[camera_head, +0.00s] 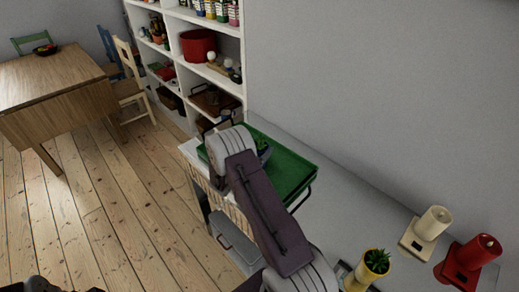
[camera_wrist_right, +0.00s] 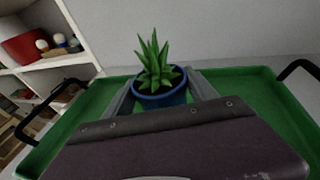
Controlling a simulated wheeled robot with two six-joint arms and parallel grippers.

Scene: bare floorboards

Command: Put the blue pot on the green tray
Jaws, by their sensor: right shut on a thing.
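The blue pot (camera_wrist_right: 162,98) holds a spiky green plant and stands upright between the two fingers of my right gripper (camera_wrist_right: 160,92) in the right wrist view. The gripper is shut on it. The pot's lower part is hidden by my gripper, so I cannot tell whether it touches the tray. The green tray (camera_head: 293,172) lies on the white surface by the wall, with dark handles; it also fills much of the right wrist view (camera_wrist_right: 268,94). In the head view my right arm covers most of the pot. A dark part of mine shows at the bottom left.
A yellow pot (camera_head: 374,266) with a plant, a cream lamp-like object (camera_head: 428,226) and a red one (camera_head: 474,258) stand to the right of my arm. White shelves (camera_head: 174,50) stand behind the tray. A wooden table (camera_head: 50,85) and chairs are at the far left.

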